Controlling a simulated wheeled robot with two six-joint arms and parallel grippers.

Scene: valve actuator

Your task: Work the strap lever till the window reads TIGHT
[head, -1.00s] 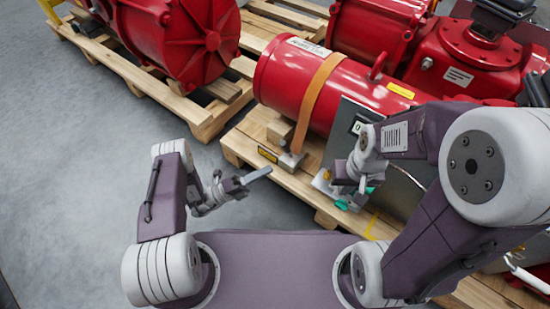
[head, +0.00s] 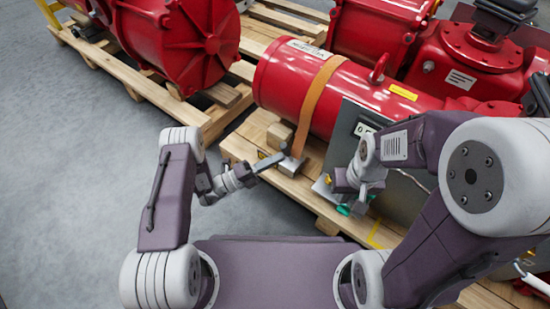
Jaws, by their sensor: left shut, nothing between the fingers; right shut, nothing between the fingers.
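An orange strap (head: 318,95) runs over the red cylinder down to a grey metal buckle (head: 291,167) at the pallet's near edge. I cannot make out a separate strap lever there. My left gripper (head: 272,160) is shut and empty, its fingertips right beside the buckle; whether they touch it I cannot tell. My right gripper (head: 347,206) is shut, low in front of the grey panel, by a green part; its fingertips are partly hidden. A small white window (head: 362,128) shows on the panel, partly covered by my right arm; its text is not readable.
The red cylinder (head: 285,88) lies on a wooden pallet (head: 245,150) with a wood block (head: 279,135) beside the strap. The grey panel (head: 340,140) stands upright at right. More red machinery stands behind. Grey floor at left is clear.

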